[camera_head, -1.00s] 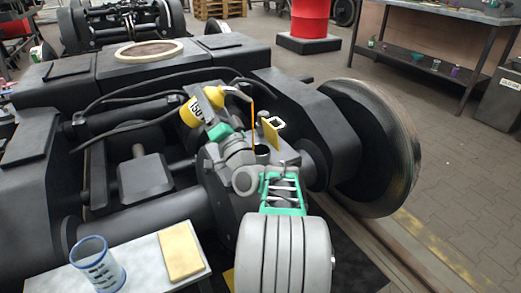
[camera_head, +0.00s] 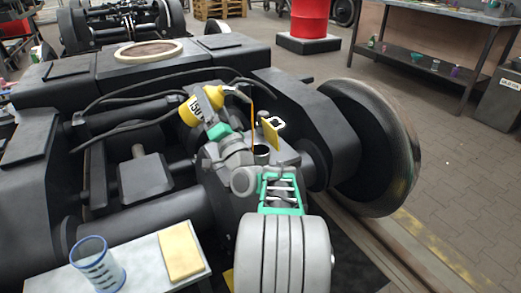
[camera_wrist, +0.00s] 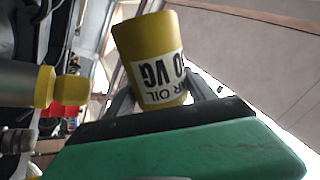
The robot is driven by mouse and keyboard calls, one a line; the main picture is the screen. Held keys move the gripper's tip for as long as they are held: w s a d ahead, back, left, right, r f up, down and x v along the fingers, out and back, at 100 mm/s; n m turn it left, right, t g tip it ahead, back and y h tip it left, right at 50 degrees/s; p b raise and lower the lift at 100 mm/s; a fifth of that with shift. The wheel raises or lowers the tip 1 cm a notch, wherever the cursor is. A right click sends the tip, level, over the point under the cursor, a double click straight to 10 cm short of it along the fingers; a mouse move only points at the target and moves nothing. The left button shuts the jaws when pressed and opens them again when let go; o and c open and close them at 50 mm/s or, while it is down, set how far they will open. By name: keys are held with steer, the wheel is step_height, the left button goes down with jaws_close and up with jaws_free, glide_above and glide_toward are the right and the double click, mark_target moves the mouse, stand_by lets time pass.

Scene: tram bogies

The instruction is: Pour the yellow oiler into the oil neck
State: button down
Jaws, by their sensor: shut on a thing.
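The yellow oiler (camera_head: 190,113) is tipped over, its grey spout (camera_head: 238,93) pointing right. A thin orange stream of oil (camera_head: 252,125) falls from the spout tip to the dark round oil neck (camera_head: 262,152) on the gearbox. My gripper (camera_head: 212,122) is shut on the oiler from below. In the wrist view the oiler's body (camera_wrist: 150,40) stands between my two grey fingers (camera_wrist: 160,95), with part of a label showing. The oil level inside the neck cannot be seen.
A yellow tab with a white ring (camera_head: 272,130) stands right behind the neck. A white table (camera_head: 150,262) at front left bears a blue-banded cup (camera_head: 97,265) and a yellow pad (camera_head: 180,252). Black hoses and a large wheel (camera_head: 375,145) flank the gearbox.

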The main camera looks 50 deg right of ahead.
steer(key=shift+s+d+r+m+h, duration=0.1)
steer(key=shift+r+m+h, duration=0.15)
steer(key=shift+m+h, duration=0.45)
steer(key=shift+r+m+h, duration=0.2)
steer(key=shift+m+h, duration=0.4)
steer(key=shift+m, duration=0.2)
stand_by(4.0)
